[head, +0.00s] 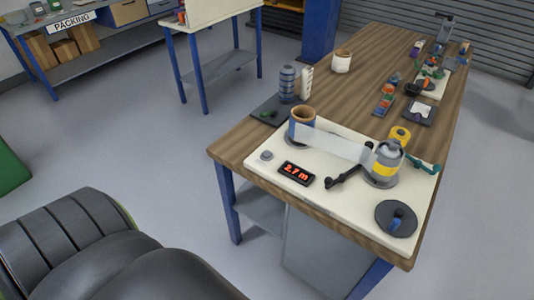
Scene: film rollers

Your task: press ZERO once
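A round grey button (266,156) sits at the left front of a cream panel (330,205) on the near end of the wooden table. No label on it can be read from here. Right beside it a black display (296,173) shows "2.7 m" in red. A clear film strip (332,143) runs from a brown-topped roll (302,120) on the left to a grey and yellow roller (386,163) on the right. A black crank handle (343,178) is by the roller. Neither of my grippers is in view.
A black disc with a blue knob (396,219) is at the panel's right front. A grey stacked cylinder (287,84) stands behind the brown-topped roll. A cream pot (341,61) and several small items are farther back on the table (310,75). The panel's front middle is clear.

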